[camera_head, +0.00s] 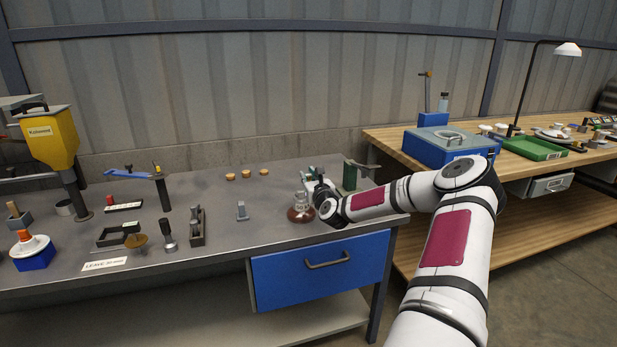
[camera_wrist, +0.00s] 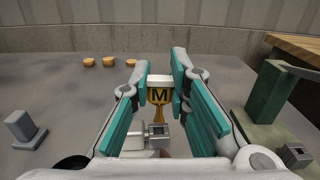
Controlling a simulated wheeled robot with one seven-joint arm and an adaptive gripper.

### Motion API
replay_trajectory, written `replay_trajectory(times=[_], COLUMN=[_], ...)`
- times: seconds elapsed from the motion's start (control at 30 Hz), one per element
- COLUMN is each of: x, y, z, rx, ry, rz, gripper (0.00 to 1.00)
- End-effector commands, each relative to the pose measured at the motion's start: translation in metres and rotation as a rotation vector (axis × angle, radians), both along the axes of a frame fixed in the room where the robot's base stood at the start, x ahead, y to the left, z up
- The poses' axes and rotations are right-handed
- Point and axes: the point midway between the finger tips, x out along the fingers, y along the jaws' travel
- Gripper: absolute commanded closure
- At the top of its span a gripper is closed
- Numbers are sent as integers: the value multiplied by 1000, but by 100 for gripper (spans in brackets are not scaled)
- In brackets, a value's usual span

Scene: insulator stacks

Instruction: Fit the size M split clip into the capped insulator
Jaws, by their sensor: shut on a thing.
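My gripper (camera_head: 309,184) is at the right end of the grey bench, above a brown insulator with a grey cap (camera_head: 300,213). In the wrist view its teal-padded fingers (camera_wrist: 162,76) are shut on the size M split clip (camera_wrist: 159,96), a gold piece with a black M and a white top. The clip's narrow gold end points down. A grey metal fitting with a square opening (camera_wrist: 138,140), seemingly the insulator's cap, lies just below and nearer. I cannot tell whether the clip touches it. The rest of the insulator is mostly hidden in the wrist view.
A dark green block (camera_head: 350,175) stands close to the right of my gripper. Three small tan discs (camera_head: 246,174) lie at the back. A small grey block (camera_head: 242,211) stands to the left. A wooden bench (camera_head: 395,140) is at right.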

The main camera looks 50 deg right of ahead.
Motion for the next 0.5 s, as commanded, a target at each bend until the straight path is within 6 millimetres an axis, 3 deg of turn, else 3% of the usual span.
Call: replay_trajectory(times=[0.5], x=[0], y=[0], z=[-7], rx=[1], ry=[1], rz=[0], gripper=[97])
